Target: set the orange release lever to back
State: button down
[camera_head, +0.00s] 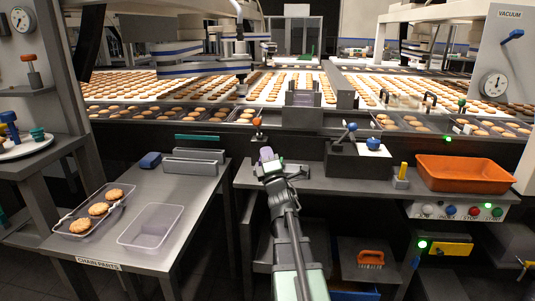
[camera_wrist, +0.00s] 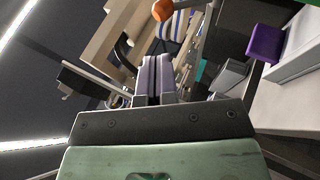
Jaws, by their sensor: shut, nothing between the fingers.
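The orange release lever (camera_head: 257,121) has a round orange knob on a short stem. It stands at the front edge of the tray line, just beyond my gripper, and looks near upright in the head view. Its foot is hard to make out. The orange knob also shows at the top of the wrist view (camera_wrist: 162,10), its stem running to the right. My gripper (camera_head: 267,154) is below and slightly right of the knob in the head view. In the wrist view its two fingers (camera_wrist: 152,62) are together and empty, with a visible gap between them and the knob.
A lever with a blue knob (camera_head: 352,127) stands on a dark box to the right, near a blue round knob (camera_head: 373,143). An orange bin (camera_head: 463,173) sits further right. On the left table are grey holders (camera_head: 190,167) and a clear empty tray (camera_head: 151,225).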

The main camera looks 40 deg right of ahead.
aim_at(258, 124)
jog(key=p+x, duration=0.4)
jog(key=x, duration=0.5)
jog(key=shift+w+r, duration=0.1)
jog(key=shift+r, duration=0.1)
jog(key=shift+w+d+r, duration=0.1)
jog(key=shift+w+d, duration=0.1)
jog(key=shift+w, duration=0.25)
jog(key=shift+d+r, duration=0.1)
